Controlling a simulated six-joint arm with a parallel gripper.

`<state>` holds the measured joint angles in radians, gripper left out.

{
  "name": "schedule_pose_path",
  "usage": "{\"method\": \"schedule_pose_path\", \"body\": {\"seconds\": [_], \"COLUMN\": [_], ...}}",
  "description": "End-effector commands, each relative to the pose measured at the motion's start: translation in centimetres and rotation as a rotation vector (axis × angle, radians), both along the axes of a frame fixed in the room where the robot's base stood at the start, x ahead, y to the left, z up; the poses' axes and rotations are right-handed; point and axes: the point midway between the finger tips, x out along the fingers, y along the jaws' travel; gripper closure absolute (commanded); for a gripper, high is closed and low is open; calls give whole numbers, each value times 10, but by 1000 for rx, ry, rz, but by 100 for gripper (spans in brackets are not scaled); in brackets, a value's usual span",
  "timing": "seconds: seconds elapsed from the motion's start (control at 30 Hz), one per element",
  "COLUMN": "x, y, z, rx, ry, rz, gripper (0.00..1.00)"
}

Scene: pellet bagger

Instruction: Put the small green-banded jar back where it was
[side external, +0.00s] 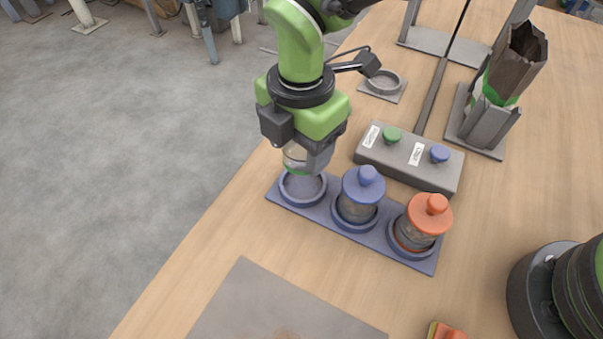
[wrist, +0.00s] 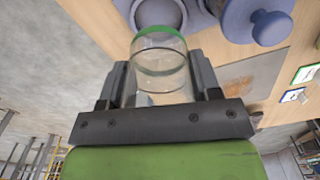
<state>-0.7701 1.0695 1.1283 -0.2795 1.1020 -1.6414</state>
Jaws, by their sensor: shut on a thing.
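The small green-banded jar (side external: 295,158) is clear glass with a green band at its lower end. My gripper (side external: 308,165) is shut on it and holds it above the left end of the blue rack (side external: 325,214). In the wrist view the jar (wrist: 162,70) sits between the two fingers (wrist: 162,85), with the green band toward the empty ring. That empty ring (side external: 303,188) is just below the jar in the side view and also shows in the wrist view (wrist: 158,12). I cannot tell whether the jar touches the ring.
A blue-lidded jar (side external: 361,192) and an orange-lidded jar (side external: 426,218) stand in the other rings. Behind the rack is a grey button box (side external: 405,160) with green and blue buttons. A grey plate (side external: 275,305) lies in front. A round dark machine (side external: 560,285) is at right.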

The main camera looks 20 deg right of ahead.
Motion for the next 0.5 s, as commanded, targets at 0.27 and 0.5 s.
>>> {"method": "schedule_pose_path", "body": {"seconds": [0.27,0.5], "x": [0,1], "y": [-1,-1], "z": [-37,-66], "rx": [-1,1], "ry": [1,0], "rz": [-5,-8], "gripper": [72,72]}}
